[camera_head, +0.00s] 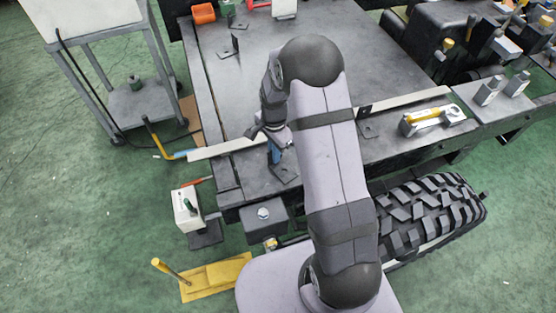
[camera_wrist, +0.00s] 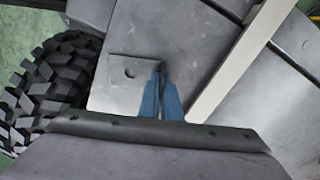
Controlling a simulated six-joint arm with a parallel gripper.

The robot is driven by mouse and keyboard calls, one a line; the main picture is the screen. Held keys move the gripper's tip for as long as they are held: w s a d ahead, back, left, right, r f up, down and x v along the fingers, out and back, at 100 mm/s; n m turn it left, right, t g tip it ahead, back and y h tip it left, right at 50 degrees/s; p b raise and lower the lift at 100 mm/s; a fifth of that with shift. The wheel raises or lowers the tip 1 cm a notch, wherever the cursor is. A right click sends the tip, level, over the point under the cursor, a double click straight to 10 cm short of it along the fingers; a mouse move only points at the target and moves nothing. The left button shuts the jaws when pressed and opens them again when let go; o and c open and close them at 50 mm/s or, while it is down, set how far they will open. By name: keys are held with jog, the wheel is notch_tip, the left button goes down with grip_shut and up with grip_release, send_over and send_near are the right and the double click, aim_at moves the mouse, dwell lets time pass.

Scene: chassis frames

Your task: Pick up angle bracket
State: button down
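A dark grey angle bracket (camera_wrist: 130,70) shows in the wrist view, with a round hole in its flat plate. Its upright flange is seen nearly edge-on between my blue fingertips. My gripper (camera_wrist: 161,82) points down at it, the fingers close together with the thin flange between them. In the head view my gripper (camera_head: 274,152) is at the table's front left, and the bracket (camera_head: 286,173) is just below it, partly hidden by my arm. The bracket appears to lie on the tabletop; I cannot tell whether it is lifted.
A long pale bar (camera_wrist: 238,62) lies close to the right of my fingers in the wrist view. Other brackets (camera_head: 369,129) (camera_head: 229,48) sit on the dark table (camera_head: 385,70). A yellow-handled tool (camera_head: 424,116) is at right. A knobbly tyre (camera_head: 430,212) is in front.

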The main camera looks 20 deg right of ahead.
notch_tip(320, 180, up, 9)
jog(key=shift+r+b, duration=0.2)
jog(key=shift+b, duration=0.45)
jog(key=shift+r, duration=0.5)
jog(key=f+p, duration=0.4)
jog(key=shift+s+d+f+p, duration=0.25)
jog(key=shift+s+d+p, duration=0.05)
jog(key=shift+d, duration=0.05)
jog(key=w, duration=0.1)
jog(key=w+m, duration=0.1)
jog(key=w, duration=0.1)
jog(key=w+m, duration=0.1)
jog(key=shift+w+d+f, duration=0.2)
jog(key=shift+w+f, duration=0.05)
jog(key=shift+f, duration=0.05)
jog(key=shift+w+r+m, duration=0.1)
jog(key=shift+w+m, duration=0.35)
jog(key=shift+m, duration=0.35)
